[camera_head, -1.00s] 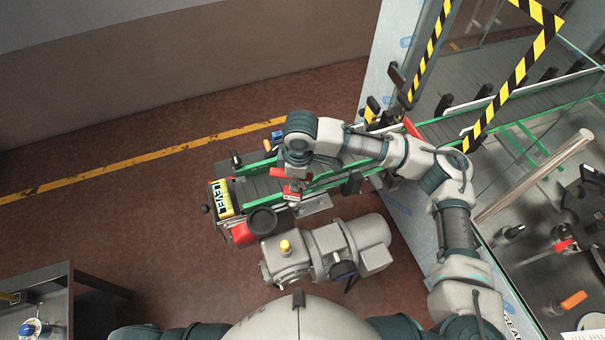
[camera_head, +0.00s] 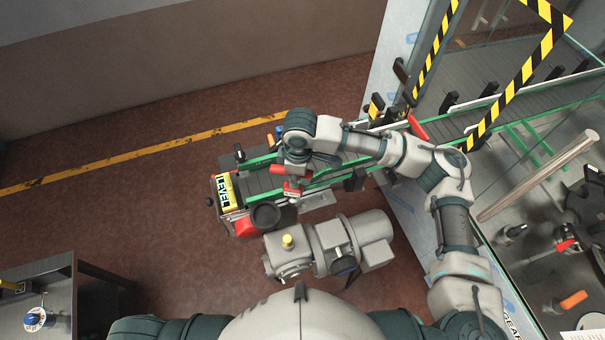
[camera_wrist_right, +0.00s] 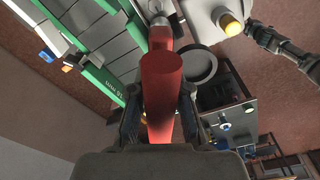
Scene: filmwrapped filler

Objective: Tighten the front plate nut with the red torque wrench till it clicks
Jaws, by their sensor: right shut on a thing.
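The red torque wrench (camera_head: 292,188) is at the near side of the green-railed conveyor's left end. My right gripper (camera_head: 291,178) is above it, mostly covered by its own wrist. In the right wrist view, the gripper's dark fingers (camera_wrist_right: 160,112) are shut on the thick red wrench handle (camera_wrist_right: 161,75), one on each side. The wrench's far end points at the conveyor's side. The front plate nut cannot be made out; the wrench and gripper cover that area. A dark jointed gripper, seemingly my left one (camera_wrist_right: 268,37), shows at the wrist view's upper right; its jaw opening is unclear.
A grey motor (camera_head: 330,245) with a yellow cap stands just in front of the conveyor (camera_head: 262,181). A yellow LEVEL sign (camera_head: 226,191) and a round black part (camera_head: 266,216) are at its left end. A dark cabinet (camera_head: 60,290) is at lower left. Floor between is clear.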

